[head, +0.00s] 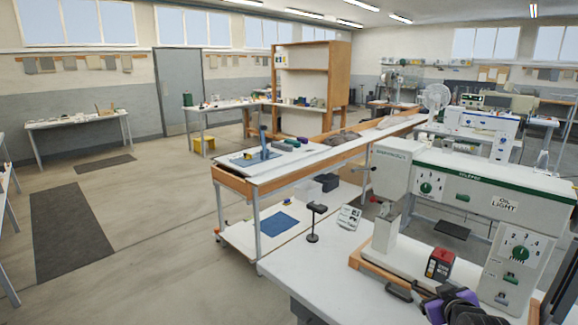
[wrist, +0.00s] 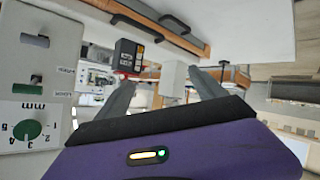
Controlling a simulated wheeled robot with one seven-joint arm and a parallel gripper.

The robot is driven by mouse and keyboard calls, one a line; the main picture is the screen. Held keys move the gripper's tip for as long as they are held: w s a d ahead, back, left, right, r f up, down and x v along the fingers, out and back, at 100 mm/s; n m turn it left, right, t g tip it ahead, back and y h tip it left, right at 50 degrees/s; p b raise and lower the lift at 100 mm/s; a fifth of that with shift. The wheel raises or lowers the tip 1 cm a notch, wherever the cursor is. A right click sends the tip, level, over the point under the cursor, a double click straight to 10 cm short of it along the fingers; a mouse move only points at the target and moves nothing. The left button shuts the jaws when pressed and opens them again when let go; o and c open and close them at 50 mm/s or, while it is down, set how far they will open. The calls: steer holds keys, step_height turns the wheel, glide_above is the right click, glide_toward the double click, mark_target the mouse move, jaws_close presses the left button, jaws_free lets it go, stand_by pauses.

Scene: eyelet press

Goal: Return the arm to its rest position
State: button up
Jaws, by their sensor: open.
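My gripper (wrist: 161,80) shows in the wrist view with two grey fingers spread apart and nothing between them. Its purple and black body fills the bottom of that view. In the head view my purple and black gripper (head: 450,306) is at the bottom right, low in front of the white press machine (head: 470,180) with a green stripe. Its fingertips are hard to make out there. A red and black box (head: 440,264) stands on the machine's base just behind the gripper. It also shows in the wrist view (wrist: 128,56), beyond the left finger.
The machine's dial panel (wrist: 32,125) is close on the left in the wrist view. The white table (head: 310,275) holds a small black stand (head: 313,222) and a small sign (head: 349,217). A long workbench (head: 270,175) stands behind. Open floor (head: 140,220) lies to the left.

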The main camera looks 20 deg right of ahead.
steer(key=s+a+r+m+t, duration=0.15)
steer(key=s+a, duration=0.25)
steer(key=a, duration=0.4)
steer(key=s+a+t, duration=0.2)
steer(key=s+a, duration=0.2)
steer(key=a, duration=0.3)
steer(key=s+a+m+t, duration=0.15)
steer(key=s+a, duration=0.25)
steer(key=a, duration=0.4)
steer(key=s+a+r+n+y, duration=0.1)
steer(key=s+a+n+y, duration=0.1)
steer(key=s+a, duration=0.5)
steer(key=s+a+r+n+y, duration=0.1)
steer(key=s+a+n+y, duration=0.2)
steer(key=s, duration=1.3)
steer(key=a+y, duration=0.2)
steer(key=a, duration=0.3)
steer(key=shift+s+a+r, duration=0.15)
steer(key=shift+a+r, duration=0.1)
steer(key=shift+r, duration=0.1)
